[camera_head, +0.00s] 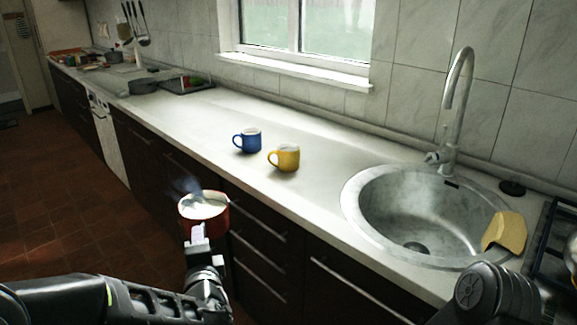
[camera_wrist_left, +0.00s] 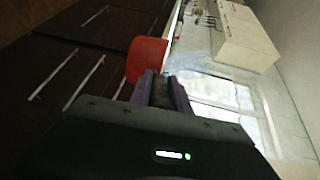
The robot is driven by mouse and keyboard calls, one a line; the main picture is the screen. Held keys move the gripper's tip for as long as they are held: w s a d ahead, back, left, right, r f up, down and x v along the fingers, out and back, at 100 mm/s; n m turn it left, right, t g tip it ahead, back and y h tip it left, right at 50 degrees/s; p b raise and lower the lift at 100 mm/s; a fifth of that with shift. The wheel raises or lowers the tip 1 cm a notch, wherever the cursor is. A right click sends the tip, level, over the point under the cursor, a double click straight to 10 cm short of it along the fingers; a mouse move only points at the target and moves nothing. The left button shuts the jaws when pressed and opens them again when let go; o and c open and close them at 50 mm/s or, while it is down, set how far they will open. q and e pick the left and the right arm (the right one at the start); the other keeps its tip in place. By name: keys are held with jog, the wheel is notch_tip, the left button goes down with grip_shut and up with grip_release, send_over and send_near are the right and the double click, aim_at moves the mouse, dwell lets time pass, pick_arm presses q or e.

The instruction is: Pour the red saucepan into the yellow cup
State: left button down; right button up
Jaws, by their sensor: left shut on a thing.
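The red saucepan (camera_head: 217,217) is upright in front of the counter edge in the head view, holding a pale content with faint vapour above it. My left gripper (camera_head: 199,236) is shut on its handle, which the fingers mostly hide. In the left wrist view the red saucepan (camera_wrist_left: 146,57) is beyond the fingers of my left gripper (camera_wrist_left: 163,84). The yellow cup (camera_head: 286,158) stands upright on the counter, to the right of and beyond the saucepan, apart from it. My right gripper is not in view; part of my right arm shows at lower right.
A blue cup (camera_head: 248,141) stands just left of the yellow cup. A round sink (camera_head: 367,217) with a tap (camera_head: 459,95) and a yellow cloth-like piece (camera_head: 505,232) is to the right. Pots and a tray stand far left. The counter (camera_head: 225,110) behind the cups is clear.

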pick_arm(q)
jog(key=shift+r, duration=0.15)
jog(key=shift+d+f, duration=0.25)
jog(key=shift+f, duration=0.1)
jog(key=s+f+n+g+y+p, duration=0.5)
jog(key=s+f+n+y+p, duration=0.2)
jog(key=s, duration=0.4)
jog(key=shift+a+f+g+y+p, duration=0.25)
jog(key=shift+f+g+y+p, duration=0.05)
jog(key=shift+f+y+p, duration=0.3)
